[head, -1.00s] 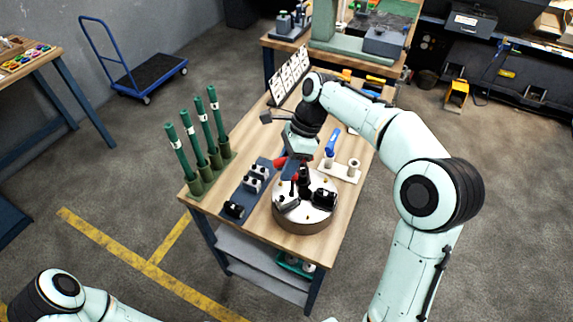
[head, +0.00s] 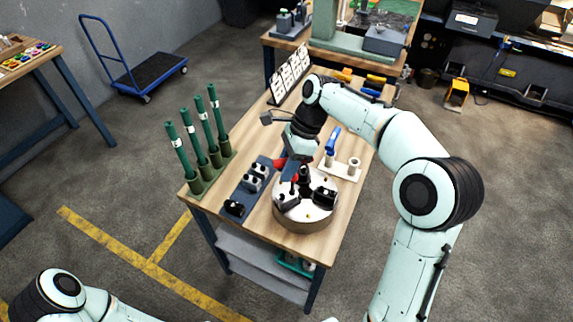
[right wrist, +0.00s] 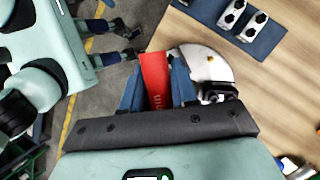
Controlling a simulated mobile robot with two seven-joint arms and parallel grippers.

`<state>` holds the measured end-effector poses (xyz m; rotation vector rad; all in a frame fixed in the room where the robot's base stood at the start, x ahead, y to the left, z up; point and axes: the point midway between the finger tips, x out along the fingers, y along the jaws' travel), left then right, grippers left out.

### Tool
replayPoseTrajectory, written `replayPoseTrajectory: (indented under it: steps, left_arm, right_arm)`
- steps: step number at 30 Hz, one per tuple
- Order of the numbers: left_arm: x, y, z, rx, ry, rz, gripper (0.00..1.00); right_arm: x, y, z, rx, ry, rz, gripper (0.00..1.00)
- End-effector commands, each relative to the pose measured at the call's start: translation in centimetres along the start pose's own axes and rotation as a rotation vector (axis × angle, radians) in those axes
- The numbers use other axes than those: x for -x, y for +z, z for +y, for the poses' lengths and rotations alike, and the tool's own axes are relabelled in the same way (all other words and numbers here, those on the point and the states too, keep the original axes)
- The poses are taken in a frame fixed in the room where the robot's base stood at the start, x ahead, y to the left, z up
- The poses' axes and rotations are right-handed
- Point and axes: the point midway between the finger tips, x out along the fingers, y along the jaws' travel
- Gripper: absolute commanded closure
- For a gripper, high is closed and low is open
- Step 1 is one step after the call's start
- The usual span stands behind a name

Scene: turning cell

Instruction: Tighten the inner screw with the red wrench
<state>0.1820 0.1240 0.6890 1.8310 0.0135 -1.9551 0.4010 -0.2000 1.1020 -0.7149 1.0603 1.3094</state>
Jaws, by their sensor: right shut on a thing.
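My right gripper (head: 289,168) is shut on the red wrench (head: 279,163), low over the near part of the table. In the right wrist view the red wrench (right wrist: 156,80) stands between the two blue fingers. The round metal chuck (head: 304,214) lies just below the gripper, with dark jaw blocks and a dark upright post on top. The wrench's far end is hidden, so I cannot tell whether it touches a screw. The inner screw cannot be made out. My left gripper (right wrist: 126,43) shows in the right wrist view, fingers apart and empty, away from the table.
A blue wrench (head: 331,142) stands on a pale holder (head: 338,171) right of the gripper. A dark blue plate (head: 243,202) with jaw blocks lies left of the chuck. Several green upright cylinders (head: 191,139) stand at the table's left edge. Small cards (head: 290,76) stand at the back.

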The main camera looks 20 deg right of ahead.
Motion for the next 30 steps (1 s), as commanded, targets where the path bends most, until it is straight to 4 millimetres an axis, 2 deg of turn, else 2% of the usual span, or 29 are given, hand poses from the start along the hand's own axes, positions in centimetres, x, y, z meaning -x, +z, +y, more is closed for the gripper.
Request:
replayPoseTrajectory:
  steps: [17, 25, 30]
  left_arm:
    - [-0.09, 0.10, -0.07, 0.000, 0.000, -0.001, 0.57]
    - [-0.50, 0.58, -0.38, 0.002, -0.002, -0.007, 0.57]
    - [-0.50, 0.58, -0.38, 0.002, -0.002, -0.007, 0.57]
  right_arm:
    - [-0.29, -0.12, -0.05, 0.000, -0.001, 0.000, 1.00]
    - [-0.28, -0.10, -0.32, -0.188, -0.082, -0.030, 1.00]
    - [-0.25, -0.13, -0.46, -0.226, -0.096, -0.036, 1.00]
